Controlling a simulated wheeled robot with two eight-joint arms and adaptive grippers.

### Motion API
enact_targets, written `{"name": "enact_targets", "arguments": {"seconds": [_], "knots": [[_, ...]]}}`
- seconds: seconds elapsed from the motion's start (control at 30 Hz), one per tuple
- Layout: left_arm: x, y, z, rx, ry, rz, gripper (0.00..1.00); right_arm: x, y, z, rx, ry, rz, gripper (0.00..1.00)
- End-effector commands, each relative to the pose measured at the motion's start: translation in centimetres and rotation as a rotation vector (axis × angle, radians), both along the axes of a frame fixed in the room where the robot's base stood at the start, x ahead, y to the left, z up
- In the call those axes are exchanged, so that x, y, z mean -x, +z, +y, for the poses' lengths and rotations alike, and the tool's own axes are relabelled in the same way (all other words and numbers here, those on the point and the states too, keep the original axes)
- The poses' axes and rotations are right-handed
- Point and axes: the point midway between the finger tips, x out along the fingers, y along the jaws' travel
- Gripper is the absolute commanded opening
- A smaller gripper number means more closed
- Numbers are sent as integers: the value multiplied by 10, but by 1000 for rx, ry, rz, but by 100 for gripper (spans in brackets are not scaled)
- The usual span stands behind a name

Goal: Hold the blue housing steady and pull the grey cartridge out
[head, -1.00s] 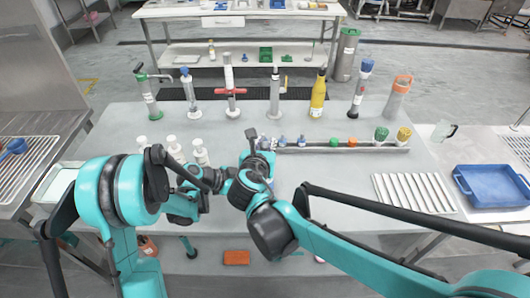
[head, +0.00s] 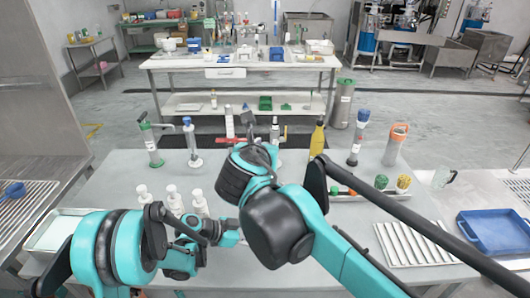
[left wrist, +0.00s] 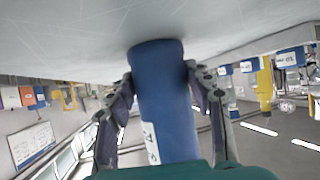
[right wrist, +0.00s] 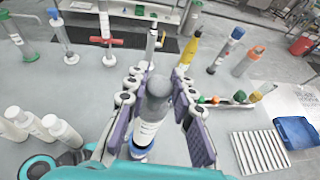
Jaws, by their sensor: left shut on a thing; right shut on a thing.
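The blue housing (left wrist: 165,100) is a cylinder with a white label. In the left wrist view it stands between the fingers of my left gripper (left wrist: 160,84), which is shut on it. The grey cartridge (right wrist: 151,112) has a pale label. In the right wrist view my right gripper (right wrist: 158,80) is shut on it. A blue part shows at the cartridge's near end, and I cannot tell whether the two are apart. In the head view my right arm hides both pieces. My right gripper is raised above and beyond my left one.
Several tools line the table's back, including a yellow bottle (head: 317,138) and an orange-topped cylinder (head: 395,145). A ribbed tray (head: 410,243) and a blue tray (head: 497,232) are at the right.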

Motion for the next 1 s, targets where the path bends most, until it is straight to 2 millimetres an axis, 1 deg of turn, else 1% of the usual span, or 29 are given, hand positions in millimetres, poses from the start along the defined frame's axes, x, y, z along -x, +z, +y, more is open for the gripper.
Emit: {"name": "enact_targets", "arguments": {"seconds": [0.13,0.17,0.2,0.23,0.53,0.67,0.77,1.0], "knots": [[0,-1,0,-2,-1,0,35,0,0,0,0,0,0,0],[0,-1,0,-2,-1,0,57,0,0,0,0,0,0,0],[0,-1,0,-2,-1,0,67,0,0,0,0,0,0,0],[0,-1,0,-1,-1,0,75,0,0,0,0,0,0,0],[0,0,0,-1,0,0,76,0,0,0,0,0,0,0],[2,4,8,-1,1,1,76,0,0,0,0,0,0,0],[6,12,21,-1,3,0,76,0,0,0,0,0,0,0],[20,37,66,-1,4,1,76,0,0,0,0,0,0,0]]}}
